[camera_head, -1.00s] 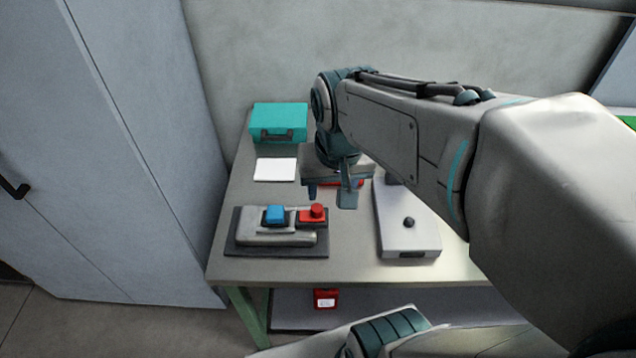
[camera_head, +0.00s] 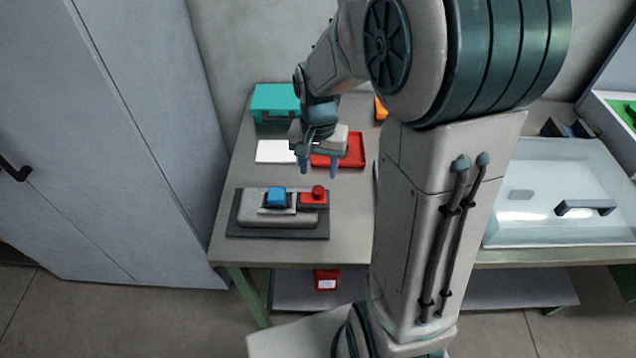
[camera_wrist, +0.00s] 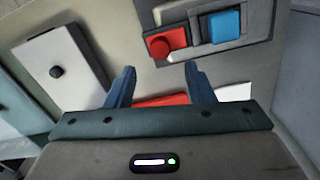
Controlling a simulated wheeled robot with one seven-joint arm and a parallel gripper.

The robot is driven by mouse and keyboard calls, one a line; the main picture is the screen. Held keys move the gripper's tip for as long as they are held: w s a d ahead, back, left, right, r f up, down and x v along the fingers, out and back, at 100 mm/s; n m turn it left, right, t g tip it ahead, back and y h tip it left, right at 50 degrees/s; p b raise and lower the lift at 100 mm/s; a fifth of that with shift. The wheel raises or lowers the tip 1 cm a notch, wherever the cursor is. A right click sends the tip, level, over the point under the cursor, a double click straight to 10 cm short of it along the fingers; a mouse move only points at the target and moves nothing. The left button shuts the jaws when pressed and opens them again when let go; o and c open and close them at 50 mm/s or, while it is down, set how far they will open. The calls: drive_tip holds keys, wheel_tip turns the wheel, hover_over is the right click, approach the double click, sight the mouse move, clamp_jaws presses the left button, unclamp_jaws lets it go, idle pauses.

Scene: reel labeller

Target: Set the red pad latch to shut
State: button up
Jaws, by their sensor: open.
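The labeller (camera_head: 277,218) is a pale grey unit on a dark base plate at the front left of the table. On its right end sits a red pad (camera_head: 306,200) with a round red knob (camera_head: 318,191); a blue block (camera_head: 277,196) sits to its left. In the wrist view the red pad (camera_wrist: 179,38) and blue block (camera_wrist: 222,26) are at the top, beyond the fingertips. My gripper (camera_head: 318,173) is open and empty, above the table and behind the labeller in the head view, apart from the red pad. The wrist view also shows my gripper's spread fingers (camera_wrist: 160,72).
A red tray (camera_head: 354,152), a white card (camera_head: 273,152) and a teal case (camera_head: 270,98) lie behind the labeller. A pale box with a black knob (camera_wrist: 58,71) shows in the wrist view. A clear-covered bin (camera_head: 540,180) stands right. A tall cabinet (camera_head: 110,150) borders the left.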

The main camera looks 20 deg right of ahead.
sight(318, 189)
wheel_tip(318, 189, down, 7)
drive_tip(key=shift+f, duration=0.1)
idle(0.3)
